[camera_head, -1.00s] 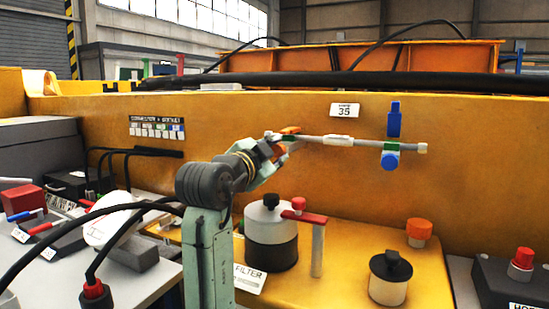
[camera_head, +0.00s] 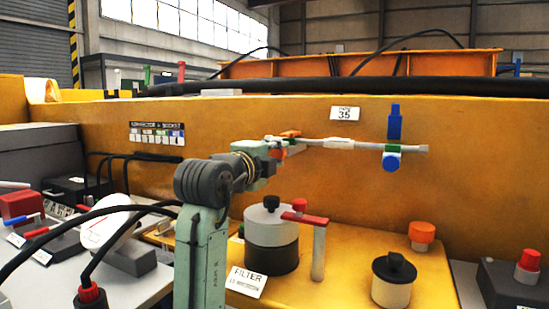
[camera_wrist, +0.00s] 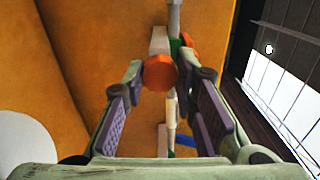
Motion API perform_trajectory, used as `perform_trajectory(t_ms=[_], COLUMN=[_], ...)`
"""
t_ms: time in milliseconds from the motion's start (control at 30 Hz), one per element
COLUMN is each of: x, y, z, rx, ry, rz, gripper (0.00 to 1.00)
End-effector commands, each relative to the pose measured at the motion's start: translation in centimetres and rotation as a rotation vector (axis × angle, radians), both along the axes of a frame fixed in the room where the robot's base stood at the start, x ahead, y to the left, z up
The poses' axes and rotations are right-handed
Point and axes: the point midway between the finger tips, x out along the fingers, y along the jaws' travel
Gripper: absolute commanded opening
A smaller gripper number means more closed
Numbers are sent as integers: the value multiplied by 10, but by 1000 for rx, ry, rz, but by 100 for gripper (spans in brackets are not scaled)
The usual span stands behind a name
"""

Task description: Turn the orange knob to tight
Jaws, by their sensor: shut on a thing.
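The orange knob (camera_wrist: 160,72) shows as a faceted orange disc between my fingertips in the wrist view. My gripper (camera_head: 286,145) is shut on it at the left end of a thin grey pipe (camera_head: 352,142), in front of the yellow wall. The fingers largely hide the knob in the head view, where orange shows at the fingers. A second orange part (camera_wrist: 189,42) shows just beyond the knob in the wrist view. I see no readable tight mark. Another orange knob (camera_head: 422,231) sits on a pale base on the yellow ledge, away from my gripper.
A blue fitting (camera_head: 393,122) with a green and white collar stands near the pipe's right end. Below are a grey and black canister (camera_head: 271,246), a red-handled post (camera_head: 318,252) and a black-topped pot (camera_head: 391,289). Black cables cross the left foreground.

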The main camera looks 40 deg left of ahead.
Motion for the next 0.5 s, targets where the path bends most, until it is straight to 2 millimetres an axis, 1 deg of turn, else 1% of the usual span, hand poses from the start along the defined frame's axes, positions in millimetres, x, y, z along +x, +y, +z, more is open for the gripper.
perform_trajectory(t_ms=[200, 500], x=[0, 0], y=[-1, -1], z=[0, 0], rx=[50, 61], ry=[13, 17], rz=[-2, -3], gripper=[0, 0])
